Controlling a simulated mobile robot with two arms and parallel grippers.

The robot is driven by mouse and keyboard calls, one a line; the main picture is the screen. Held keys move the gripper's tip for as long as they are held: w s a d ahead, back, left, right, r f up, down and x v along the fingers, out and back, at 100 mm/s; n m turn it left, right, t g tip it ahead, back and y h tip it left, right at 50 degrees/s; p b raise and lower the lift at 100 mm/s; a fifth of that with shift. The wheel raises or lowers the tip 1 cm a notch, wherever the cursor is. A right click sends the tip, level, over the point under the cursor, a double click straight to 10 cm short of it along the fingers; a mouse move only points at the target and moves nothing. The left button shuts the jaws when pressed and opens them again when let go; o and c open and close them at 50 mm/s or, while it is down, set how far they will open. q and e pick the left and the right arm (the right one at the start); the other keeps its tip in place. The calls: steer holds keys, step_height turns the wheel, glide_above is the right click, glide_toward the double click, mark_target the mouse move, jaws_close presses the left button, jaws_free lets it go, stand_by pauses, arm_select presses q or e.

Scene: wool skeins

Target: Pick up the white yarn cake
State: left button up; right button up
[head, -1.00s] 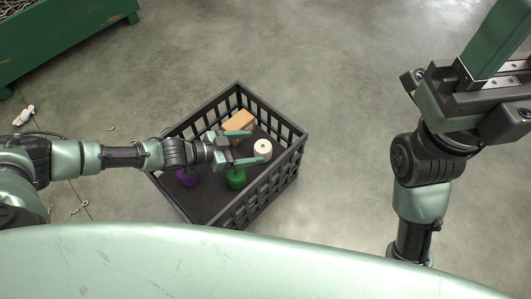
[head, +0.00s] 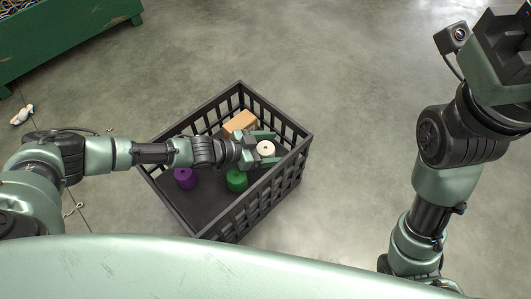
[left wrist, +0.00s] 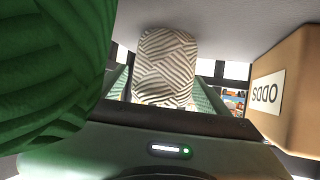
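The white yarn cake (head: 266,148) stands in the dark crate (head: 295,138), near its right corner. My left gripper (head: 263,149) is open, with one finger on either side of the cake. In the left wrist view the white yarn cake (left wrist: 168,65) stands between the two fingers, seen from close by. I cannot tell whether either finger touches it. My right gripper's body shows at the top right of the head view, but its fingertips are out of the picture.
The crate also holds a green yarn cake (head: 236,181), a purple yarn cake (head: 185,178) and a cardboard box (head: 240,123). In the left wrist view the green cake (left wrist: 45,70) and the box (left wrist: 285,90) flank the gripper closely. A green bin (head: 60,40) stands at the upper left.

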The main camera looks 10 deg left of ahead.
arm_select(q)
steer(key=c, duration=1.3)
steer(key=shift+r, duration=0.1)
